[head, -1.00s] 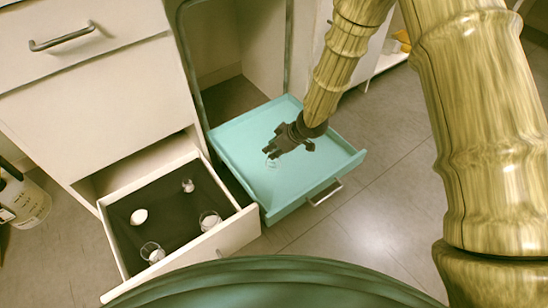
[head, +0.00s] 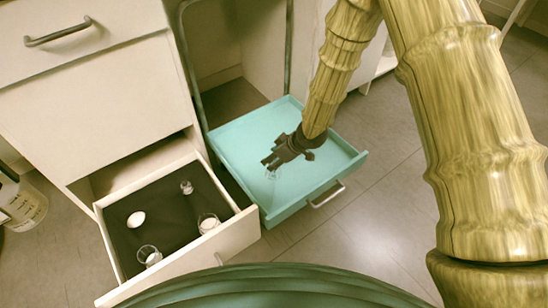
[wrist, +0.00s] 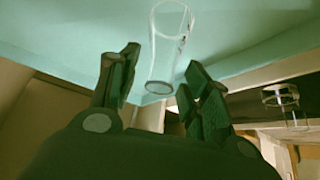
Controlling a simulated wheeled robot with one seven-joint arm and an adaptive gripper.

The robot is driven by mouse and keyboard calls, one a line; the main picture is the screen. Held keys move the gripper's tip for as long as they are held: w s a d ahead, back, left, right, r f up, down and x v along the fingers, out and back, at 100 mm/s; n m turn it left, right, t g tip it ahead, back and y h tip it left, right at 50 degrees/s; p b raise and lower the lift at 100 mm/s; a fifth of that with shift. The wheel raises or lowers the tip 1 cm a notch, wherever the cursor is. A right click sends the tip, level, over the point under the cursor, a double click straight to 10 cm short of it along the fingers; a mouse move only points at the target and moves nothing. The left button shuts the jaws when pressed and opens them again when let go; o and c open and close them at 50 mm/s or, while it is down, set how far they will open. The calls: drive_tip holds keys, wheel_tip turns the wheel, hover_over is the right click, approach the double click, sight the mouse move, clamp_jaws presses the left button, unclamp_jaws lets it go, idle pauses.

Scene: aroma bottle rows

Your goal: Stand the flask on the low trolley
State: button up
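The flask is clear glass. In the wrist view the flask (wrist: 165,40) shows just past and between the finger tips, with clear gaps to both fingers. In the head view the flask (head: 273,174) is a faint outline over the teal surface, just below the finger tips. It appears to stand on the teal low trolley (head: 240,137), a shallow tray with low walls and a front handle; its base contact is hard to make out. My gripper (head: 268,162) is over the trolley, and its fingers are spread with nothing between the pads (wrist: 163,60).
Left of the trolley, a pulled-out cream drawer (head: 232,234) holds several small glass vessels and a white rounded thing (head: 136,219). A drawer cabinet (head: 95,105) rises behind it. A labelled bottle (head: 25,205) stands on the floor at left. The trolley's right side is clear.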

drive_tip(key=p+v, duration=0.5)
drive_tip(key=v, duration=0.7)
drive_tip(key=s+d+f+m+g+h, duration=0.1)
drive_tip(key=s+d+f+m, duration=0.2)
drive_tip(key=s+f, duration=0.4)
drive_tip(key=s+d+f+m+h, duration=0.1)
drive_tip(key=s+d+f+m, duration=0.2)
drive_tip(key=s+f, duration=0.35)
drive_tip(key=s+d+f+m+h, duration=0.1)
drive_tip(key=s+d+m, duration=0.1)
drive_tip(key=s, duration=0.5)
drive_tip(key=s+d+f+m+g+h, duration=0.1)
drive_tip(key=s+d+m, duration=0.1)
drive_tip(key=s+d, duration=0.3)
drive_tip(key=s+d+f+m+g+h, duration=0.1)
drive_tip(key=s+d, duration=0.3)
drive_tip(key=s, duration=0.6)
drive_tip(key=shift+s+f+m+h, duration=0.15)
drive_tip(key=shift+f+m+h, duration=0.15)
drive_tip(key=shift+f+m, duration=0.2)
drive_tip(key=shift+a, duration=0.1)
